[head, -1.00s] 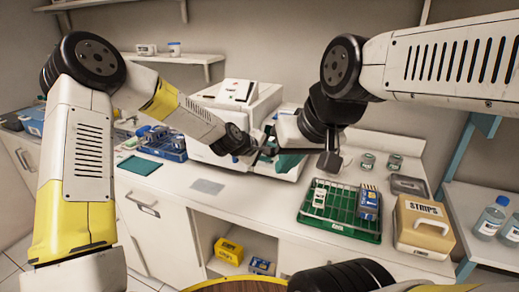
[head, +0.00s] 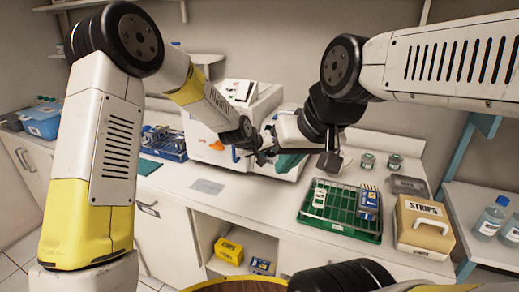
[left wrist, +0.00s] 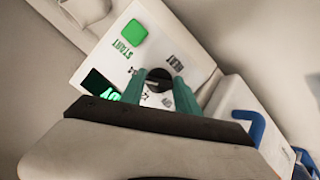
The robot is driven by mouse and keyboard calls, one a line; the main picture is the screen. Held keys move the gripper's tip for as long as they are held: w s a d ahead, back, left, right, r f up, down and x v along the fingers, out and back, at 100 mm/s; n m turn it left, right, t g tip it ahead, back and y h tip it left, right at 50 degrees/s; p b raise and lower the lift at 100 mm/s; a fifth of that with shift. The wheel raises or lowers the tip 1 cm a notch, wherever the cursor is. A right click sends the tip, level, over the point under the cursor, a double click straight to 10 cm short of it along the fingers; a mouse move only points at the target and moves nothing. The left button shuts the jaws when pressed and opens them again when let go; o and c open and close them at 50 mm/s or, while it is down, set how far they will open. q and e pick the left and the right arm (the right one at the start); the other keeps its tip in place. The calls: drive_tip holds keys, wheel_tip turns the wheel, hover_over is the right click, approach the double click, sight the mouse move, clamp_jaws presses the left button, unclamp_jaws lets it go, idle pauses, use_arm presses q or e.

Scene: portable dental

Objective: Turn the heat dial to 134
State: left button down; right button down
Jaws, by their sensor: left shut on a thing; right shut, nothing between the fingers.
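The white machine (head: 268,100) stands on the counter at the back. In the left wrist view its panel has a black heat dial (left wrist: 158,75) beside the word HEAT, a green START button (left wrist: 133,32) and a lit green display (left wrist: 110,94) whose digits I cannot read surely. My left gripper (left wrist: 160,92) has its green fingers on either side of the dial, shut on it. In the head view the left fingers and the dial are hidden behind my arms. My right gripper (head: 290,163) is shut and empty, in front of the machine's right side.
A green rack (head: 347,232) with small boxes and a tan STRIPS case (head: 422,246) stand on the right of the counter. A blue rack (head: 170,152) is left of the machine. A grey mat (head: 207,187) lies on the clear counter front. Bottles (head: 488,220) stand on the right shelf.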

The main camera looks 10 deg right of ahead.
idle(0.4)
use_arm(q)
drive_tip(key=c, duration=0.9)
unclamp_jaws()
drive_tip(key=shift+v, duration=3.9)
